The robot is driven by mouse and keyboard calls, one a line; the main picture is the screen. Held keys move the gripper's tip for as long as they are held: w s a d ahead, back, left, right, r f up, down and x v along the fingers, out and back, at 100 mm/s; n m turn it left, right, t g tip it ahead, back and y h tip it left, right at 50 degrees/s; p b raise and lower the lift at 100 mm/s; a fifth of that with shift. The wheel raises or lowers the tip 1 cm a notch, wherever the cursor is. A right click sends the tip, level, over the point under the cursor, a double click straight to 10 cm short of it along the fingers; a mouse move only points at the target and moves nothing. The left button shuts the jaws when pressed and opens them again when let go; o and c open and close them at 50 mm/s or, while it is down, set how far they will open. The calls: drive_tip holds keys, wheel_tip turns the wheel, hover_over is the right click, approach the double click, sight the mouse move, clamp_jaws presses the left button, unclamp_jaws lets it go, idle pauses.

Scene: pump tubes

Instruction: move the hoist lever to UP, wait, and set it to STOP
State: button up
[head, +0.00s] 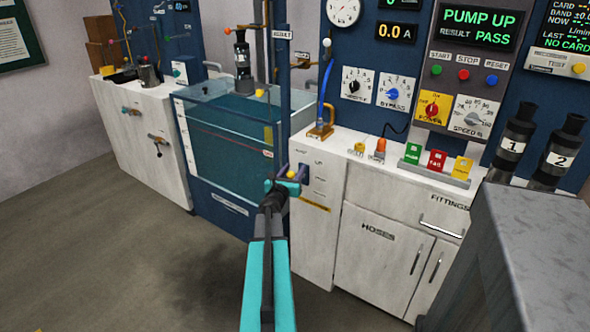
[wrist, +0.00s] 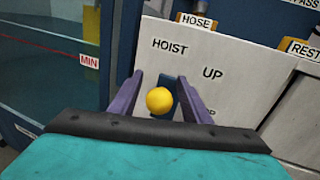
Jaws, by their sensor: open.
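The hoist lever shows as a yellow ball knob (wrist: 159,100) in front of a white panel (wrist: 222,50). The panel is marked HOIST and UP, with a partly hidden label ending in "OP" (wrist: 209,112) lower down. In the picture the knob lies below UP and about level with that lower label; its exact setting is hard to tell. My gripper (wrist: 160,94) is open, its two purple fingers on either side of the knob with gaps visible. In the head view the knob (head: 291,174) shows at the tip of my gripper (head: 286,180). The lever's stem is mostly hidden.
A teal water tank (head: 225,135) with a MIN mark stands just left of the panel. A blue post (head: 283,60) rises beside it. White cabinets (head: 385,250) lie to the right, with a grey counter (head: 535,220) at the near right. The floor at left is clear.

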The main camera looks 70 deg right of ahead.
drive_tip(key=shift+d, duration=0.25)
clamp_jaws()
drive_tip(key=shift+f, duration=0.1)
idle(0.3)
drive_tip(key=shift+f+b, duration=0.1)
drive_tip(key=shift+b, duration=0.3)
